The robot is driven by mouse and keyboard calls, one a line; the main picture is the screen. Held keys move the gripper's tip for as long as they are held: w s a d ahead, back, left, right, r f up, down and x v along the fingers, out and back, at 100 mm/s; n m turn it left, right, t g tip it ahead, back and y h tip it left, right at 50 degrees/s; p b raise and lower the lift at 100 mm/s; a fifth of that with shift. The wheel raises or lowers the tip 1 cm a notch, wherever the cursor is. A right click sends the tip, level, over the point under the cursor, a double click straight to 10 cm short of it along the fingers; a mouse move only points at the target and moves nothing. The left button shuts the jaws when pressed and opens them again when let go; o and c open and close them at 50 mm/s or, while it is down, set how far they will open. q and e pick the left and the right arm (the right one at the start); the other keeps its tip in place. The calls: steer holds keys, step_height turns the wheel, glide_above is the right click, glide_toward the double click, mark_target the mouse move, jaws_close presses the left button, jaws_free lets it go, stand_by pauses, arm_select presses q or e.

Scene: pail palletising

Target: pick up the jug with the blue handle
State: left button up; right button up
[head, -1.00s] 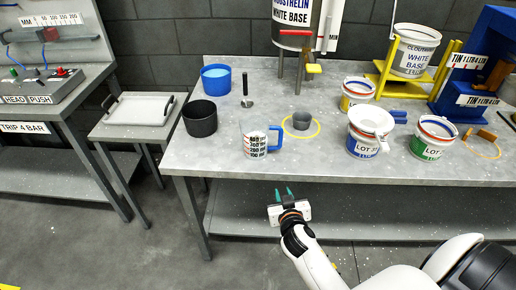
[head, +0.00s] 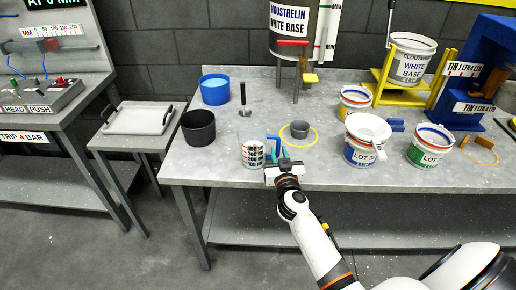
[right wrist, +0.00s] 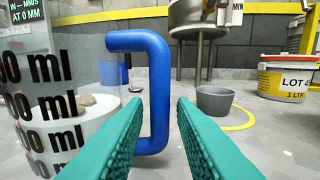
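The clear jug (head: 253,153) with black millilitre marks stands upright on the bench near its front edge. Its blue handle (right wrist: 155,90) fills the middle of the right wrist view, and the jug's wall (right wrist: 55,90) is at the left there. Something whitish is inside the jug. My right gripper (right wrist: 158,112) is open, with its green fingers pointing at the handle; the handle's upright part shows between the fingertips. The fingers are not closed on it. In the head view the right gripper (head: 283,158) is beside the jug's right side. My left gripper is not in view.
A small grey cup (head: 299,130) stands in a yellow ring behind the handle. A black pot (head: 199,127) and a blue tub (head: 214,90) are to the left. A white-funnelled pail (head: 365,145) and a green-labelled pail (head: 430,147) are to the right.

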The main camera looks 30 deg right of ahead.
steer(key=x, duration=0.4)
steer(key=shift+w+f, duration=0.1)
jaws_close()
steer(key=shift+r, duration=0.2)
